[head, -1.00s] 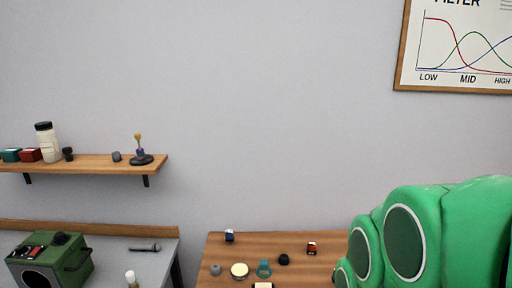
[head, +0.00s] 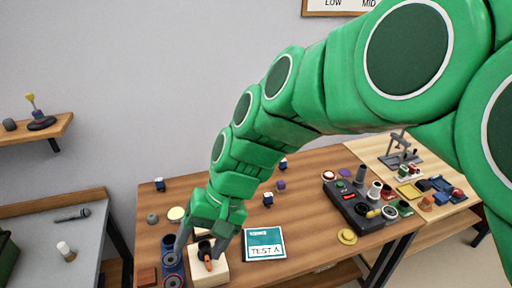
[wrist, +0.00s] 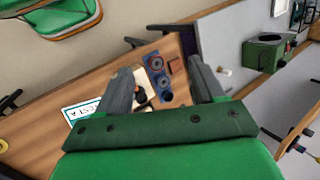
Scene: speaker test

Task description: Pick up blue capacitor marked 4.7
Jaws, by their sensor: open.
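Three small dark blue parts with pale tops, capacitor-like, stand on the wooden table in the head view: one at the back left (head: 160,184), one near the middle (head: 268,199) and one further back (head: 283,163). Their markings are too small to read, so I cannot tell which is the 4.7. My gripper (head: 200,250) is open, pointing down over the table's front left, apart from all three. In the wrist view my gripper (wrist: 162,72) has its fingers spread with nothing held between them. No blue capacitor is clear in that view.
Below my gripper are a blue speaker unit (head: 172,262) with round cones and a pale block (head: 218,274) with a black and orange part. A TEST A card (head: 264,244) lies to the right. A dark control box (head: 352,207) stands further right. A grey bench (head: 70,228) is left.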

